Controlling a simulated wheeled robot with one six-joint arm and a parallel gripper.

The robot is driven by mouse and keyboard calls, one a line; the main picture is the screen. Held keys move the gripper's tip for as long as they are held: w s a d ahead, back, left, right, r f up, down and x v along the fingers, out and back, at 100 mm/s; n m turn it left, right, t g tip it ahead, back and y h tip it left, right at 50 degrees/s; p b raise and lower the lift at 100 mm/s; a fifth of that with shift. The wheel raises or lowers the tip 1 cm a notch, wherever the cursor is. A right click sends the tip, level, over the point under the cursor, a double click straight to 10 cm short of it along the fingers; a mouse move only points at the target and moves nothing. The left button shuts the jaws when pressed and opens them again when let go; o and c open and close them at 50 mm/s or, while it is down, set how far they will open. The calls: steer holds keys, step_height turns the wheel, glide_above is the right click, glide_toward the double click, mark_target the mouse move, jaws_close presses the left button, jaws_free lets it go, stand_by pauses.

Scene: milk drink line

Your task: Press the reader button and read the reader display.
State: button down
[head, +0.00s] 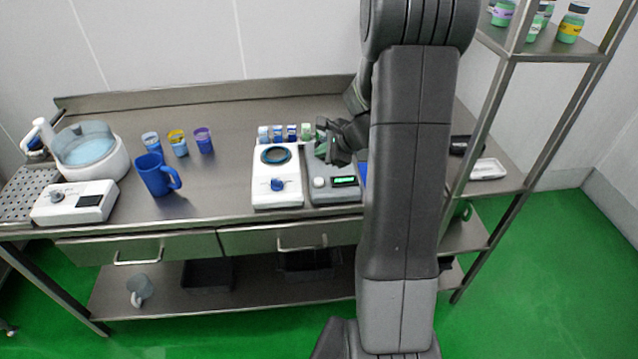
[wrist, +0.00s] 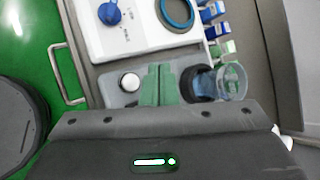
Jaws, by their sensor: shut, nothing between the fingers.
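The reader is a grey box (head: 337,195) on the steel counter, right of a white device. Its round white button (head: 319,182) is on the left of its front. Its small display (head: 344,181) beside the button is lit green, but its characters are too small to read. My gripper (head: 322,152) is over the back part of the reader. In the wrist view, the green fingers (wrist: 158,72) are together with nothing between them. The button (wrist: 130,82) shows just left of the fingers, apart from them. The display is not visible in the wrist view.
The white device (head: 277,189) with a blue knob stands close left of the reader. Several small vials (head: 278,132) stand behind it. In the wrist view, a clear vessel (wrist: 232,80) is right of my fingers. A blue mug (head: 155,176) stands farther left. A shelf rack (head: 492,125) rises at right.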

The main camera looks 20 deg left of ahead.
mark_target(322, 182)
steer(key=shift+f+b, duration=2.7)
steer(key=shift+f, duration=0.85)
steer(key=shift+f, duration=0.15)
steer(key=shift+f+b, duration=0.3)
steer(key=shift+b, duration=0.15)
steer(key=shift+f+b, duration=0.45)
steer(key=shift+r, duration=0.15)
steer(key=shift+r+p, duration=0.7)
steer(key=shift+r, duration=0.05)
steer(key=shift+r+p, duration=2.05)
steer(key=shift+r, duration=0.5)
steer(key=shift+d, duration=0.1)
